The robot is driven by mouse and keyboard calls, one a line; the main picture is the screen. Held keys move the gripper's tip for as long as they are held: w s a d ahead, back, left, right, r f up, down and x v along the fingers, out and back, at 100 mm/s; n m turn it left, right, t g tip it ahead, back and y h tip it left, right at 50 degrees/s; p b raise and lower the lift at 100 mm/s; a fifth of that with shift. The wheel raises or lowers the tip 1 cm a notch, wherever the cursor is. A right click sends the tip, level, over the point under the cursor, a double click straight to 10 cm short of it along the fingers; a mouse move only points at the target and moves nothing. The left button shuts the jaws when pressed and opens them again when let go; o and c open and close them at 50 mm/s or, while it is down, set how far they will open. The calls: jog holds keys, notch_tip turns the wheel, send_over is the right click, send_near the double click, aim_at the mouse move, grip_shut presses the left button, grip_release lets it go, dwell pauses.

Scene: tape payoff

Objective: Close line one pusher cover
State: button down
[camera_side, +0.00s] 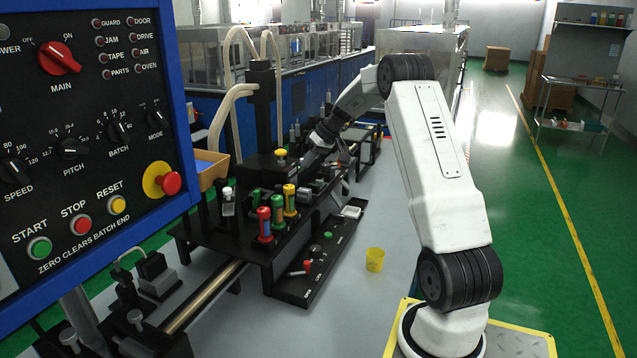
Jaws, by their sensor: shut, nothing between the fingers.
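My arm reaches from the lower right over to the black machine (228,236) in the middle of the view. My gripper (306,160) is small and dark at the end of the arm, low beside a black block with a yellow knob (280,154). I cannot tell whether it touches anything there. The gripper is shut and I see nothing held in it. I cannot make out clearly which part is the line one pusher cover, or whether it is open; the machine's dark parts and my wrist crowd that area.
Red, green and yellow capped cylinders (277,210) stand at the machine's front. A large control panel (90,130) fills the left. The grey floor around the cup is clear.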

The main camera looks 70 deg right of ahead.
jog(key=shift+v, duration=2.7)
jog(key=c, duration=0.6)
grip_release()
jog(key=shift+w+a, duration=0.15)
jog(key=shift+o, duration=0.8)
jog(key=shift+w+a+f+n, duration=0.15)
jog(key=shift+w+a+n, duration=0.1)
jog(key=shift+n, duration=0.15)
jog(key=n+g+h, duration=0.2)
jog(key=n+g, duration=0.4)
jog(key=n, duration=0.1)
send_over(278, 186)
jog(key=shift+s+d+f, duration=0.2)
jog(key=shift+d+f, duration=0.05)
jog(key=shift+f, duration=0.15)
jog(key=shift+s+d+f, duration=0.2)
jog(key=shift+f, duration=0.2)
jog(key=shift+w+a+n+h, duration=0.3)
jog(key=shift+w+n+h, duration=0.1)
jog(key=shift+n, duration=0.2)
jog(key=shift+f, duration=3.9)
